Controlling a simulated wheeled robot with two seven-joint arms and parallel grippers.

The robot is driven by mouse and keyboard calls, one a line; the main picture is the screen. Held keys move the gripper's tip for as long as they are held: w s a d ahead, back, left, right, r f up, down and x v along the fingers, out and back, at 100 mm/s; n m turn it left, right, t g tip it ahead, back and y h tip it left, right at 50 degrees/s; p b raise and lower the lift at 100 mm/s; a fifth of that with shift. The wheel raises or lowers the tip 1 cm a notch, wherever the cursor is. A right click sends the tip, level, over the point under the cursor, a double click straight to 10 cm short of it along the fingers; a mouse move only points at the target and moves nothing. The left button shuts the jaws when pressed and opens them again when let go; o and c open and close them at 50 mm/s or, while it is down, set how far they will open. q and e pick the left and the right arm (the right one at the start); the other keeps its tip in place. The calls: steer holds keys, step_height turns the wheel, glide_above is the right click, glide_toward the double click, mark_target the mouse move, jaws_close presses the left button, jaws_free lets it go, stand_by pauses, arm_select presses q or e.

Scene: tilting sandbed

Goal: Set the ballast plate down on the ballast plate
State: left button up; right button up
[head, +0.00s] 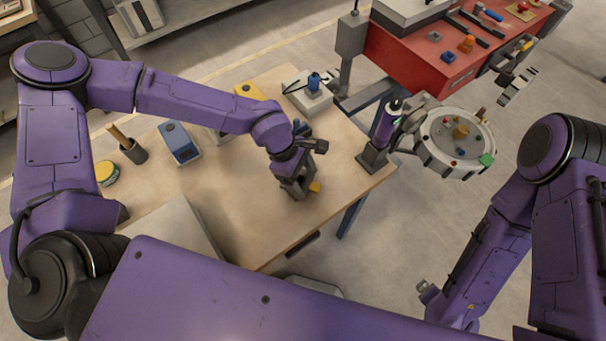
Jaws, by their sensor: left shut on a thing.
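My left gripper (293,190) is over the right part of the wooden table, pointing down, and is shut on a small yellow piece (315,186), which I take to be the ballast plate. Only an edge of it shows beside the fingers; the rest is hidden. I cannot tell whether it touches the table. A second ballast plate is not clearly seen and may be hidden under the gripper. My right gripper (425,289) is low at the right, away from the table, too small to tell its state.
The wooden table (230,215) holds a blue-grey box (179,143), a dark cup (131,150), a yellow-topped round thing (106,173) and a white device (308,98). A purple cylinder (387,126) stands at the right corner, next to a round tilted tray (440,165). A red bench (400,60) is behind.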

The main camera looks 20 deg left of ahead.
arm_select(q)
steer(key=shift+f, duration=0.15)
stand_by(0.3)
steer(key=o, duration=1.1)
step_height(320, 180, up, 8)
steer(key=p, duration=0.8)
